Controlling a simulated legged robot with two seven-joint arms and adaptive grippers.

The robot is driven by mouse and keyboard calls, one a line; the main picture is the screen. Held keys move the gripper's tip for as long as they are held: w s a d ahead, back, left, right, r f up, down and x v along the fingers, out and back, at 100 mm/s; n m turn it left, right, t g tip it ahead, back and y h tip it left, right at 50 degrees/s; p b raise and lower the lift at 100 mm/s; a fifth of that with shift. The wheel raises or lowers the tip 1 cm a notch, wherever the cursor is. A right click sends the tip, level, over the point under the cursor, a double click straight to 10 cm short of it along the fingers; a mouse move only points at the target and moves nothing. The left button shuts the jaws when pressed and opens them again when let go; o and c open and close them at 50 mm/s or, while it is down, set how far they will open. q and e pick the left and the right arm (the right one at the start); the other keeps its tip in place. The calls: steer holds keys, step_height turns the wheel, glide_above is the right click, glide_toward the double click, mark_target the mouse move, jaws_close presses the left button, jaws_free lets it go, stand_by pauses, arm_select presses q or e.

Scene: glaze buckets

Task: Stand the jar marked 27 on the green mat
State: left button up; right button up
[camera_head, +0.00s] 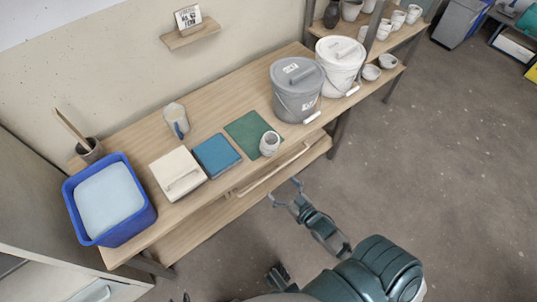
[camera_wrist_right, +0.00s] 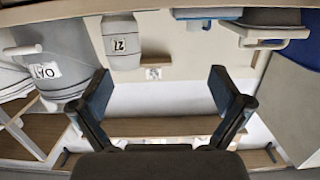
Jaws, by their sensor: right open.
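The jar marked 27 (camera_head: 269,143) is pale grey and stands upright at the front right corner of the green mat (camera_head: 243,129). I cannot tell whether its whole base is on the mat. The jar (camera_wrist_right: 121,42) also shows upside down in the right wrist view, its label facing the camera. My right gripper (camera_head: 287,193) is off the table's front edge, apart from the jar. It is open, with nothing between its fingers (camera_wrist_right: 164,92) in the right wrist view.
Left of the mat are a blue block (camera_head: 216,155), a cream lidded box (camera_head: 178,174) and a blue tub (camera_head: 82,233). A grey bucket (camera_head: 297,90) and a white bucket (camera_head: 341,66) stand right of the mat. Floor in front is clear.

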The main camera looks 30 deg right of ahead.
steer(key=m+t+h, duration=0.1)
steer(key=t+h, duration=0.1)
glide_toward(276, 149)
steer(key=w+b, duration=0.1)
steer(key=w, duration=0.7)
steer(key=shift+a+r+b, duration=0.15)
steer(key=shift+r+b, duration=0.05)
steer(key=shift+b, duration=0.15)
steer(key=shift+w+d, duration=0.25)
steer(key=shift+w, duration=0.3)
steer(key=w+b, duration=0.1)
steer(key=w, duration=0.3)
steer(key=shift+w+a, duration=0.15)
steer(key=shift+w, duration=0.15)
steer(key=shift+w+a, duration=0.1)
steer(key=shift+w, duration=0.05)
arm_select(q)
steer(key=w+d+r+t+h, duration=0.1)
steer(key=w+d+r+t, duration=0.1)
steer(key=w+t, duration=0.3)
steer(key=shift+w+d+r, duration=0.25)
steer(key=shift+w+r, duration=0.55)
steer(key=shift+w, duration=0.15)
arm_select(e)
steer(key=shift+r, duration=0.1)
steer(key=c, duration=1.7)
arm_select(q)
steer(key=shift+d, duration=0.15)
arm_select(e)
steer(key=shift+r, duration=0.1)
